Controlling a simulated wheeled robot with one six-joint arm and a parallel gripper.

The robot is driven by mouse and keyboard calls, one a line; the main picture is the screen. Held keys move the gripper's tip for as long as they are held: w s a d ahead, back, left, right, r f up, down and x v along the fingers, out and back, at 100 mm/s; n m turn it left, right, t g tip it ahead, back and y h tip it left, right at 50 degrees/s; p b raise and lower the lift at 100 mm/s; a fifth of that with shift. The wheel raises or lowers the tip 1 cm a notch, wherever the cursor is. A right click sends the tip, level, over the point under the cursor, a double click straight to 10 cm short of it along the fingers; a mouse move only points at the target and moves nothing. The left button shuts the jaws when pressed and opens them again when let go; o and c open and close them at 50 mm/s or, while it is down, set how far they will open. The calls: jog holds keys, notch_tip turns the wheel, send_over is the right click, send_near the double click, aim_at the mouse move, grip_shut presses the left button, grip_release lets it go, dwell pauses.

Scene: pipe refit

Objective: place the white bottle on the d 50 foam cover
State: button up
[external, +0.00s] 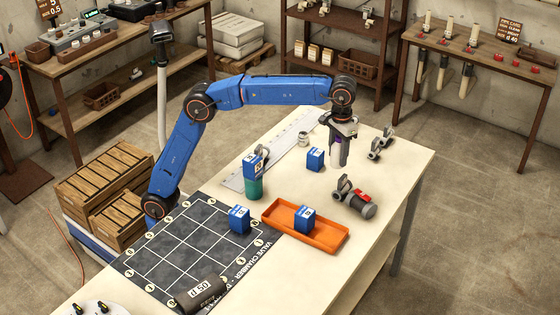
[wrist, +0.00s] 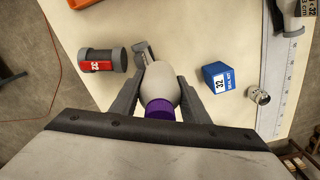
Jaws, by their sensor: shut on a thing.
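The white bottle (wrist: 160,80) with a purple band is between the fingers of my gripper (wrist: 157,88) in the wrist view. My gripper is shut on it. In the external view my gripper (external: 339,150) hangs over the far right part of the table, and the bottle is mostly hidden by it. I cannot tell whether the bottle touches the tabletop. The d 50 foam cover (external: 201,294) is a dark grey cylinder with a white "d 50" label. It lies at the near edge of the dark gridded mat, well left of and nearer than my gripper.
An orange tray (external: 332,240) holds a blue box (external: 305,219). Other blue boxes stand on the table (external: 315,159), on the mat (external: 240,219) and on a green cylinder (external: 254,188). A ruler (external: 285,145) lies behind.

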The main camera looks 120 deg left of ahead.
jog(key=w+d+m, duration=0.1)
jog(key=w+d, duration=0.1)
jog(key=d, duration=0.7)
jog(key=w+d+m, duration=0.1)
jog(key=w+d, duration=0.1)
jog(key=d, duration=0.6)
notch_tip(320, 180, up, 2)
jog(key=m, duration=0.7)
send_over(199, 289)
notch_tip(199, 289, down, 10)
jog(key=shift+r, duration=0.1)
jog(key=o, duration=1.2)
